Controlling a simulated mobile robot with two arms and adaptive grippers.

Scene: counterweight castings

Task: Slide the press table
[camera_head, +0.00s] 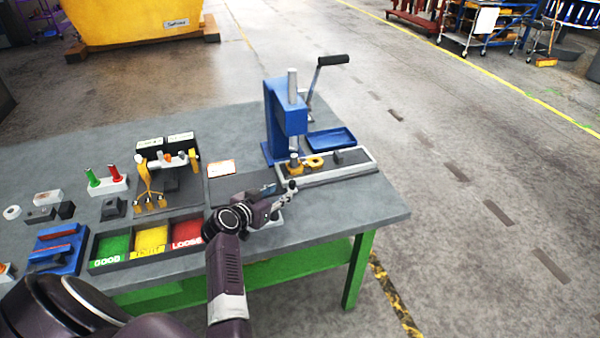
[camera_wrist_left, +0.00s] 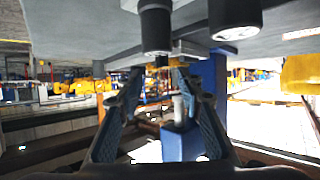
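The blue press (camera_head: 286,118) stands upright on the right part of the workbench, with a black-handled lever at its upper right. Its sliding table is a long grey plate in a pale frame (camera_head: 340,172) at the press foot; a yellow ring part and a dark block are on it. My left gripper (camera_head: 291,189) is at the left front end of that frame, fingers pointing toward the press; I cannot tell whether it touches. In the left wrist view its two fingers (camera_wrist_left: 158,78) are apart, with a small dark knob beyond the tips. My right gripper is not in view.
A green, yellow and red sorting tray (camera_head: 150,243) lies left of my left arm, with fixtures and small parts behind it. A blue tray (camera_head: 331,139) is behind the sliding table. The bench's right front corner (camera_head: 385,215) is clear.

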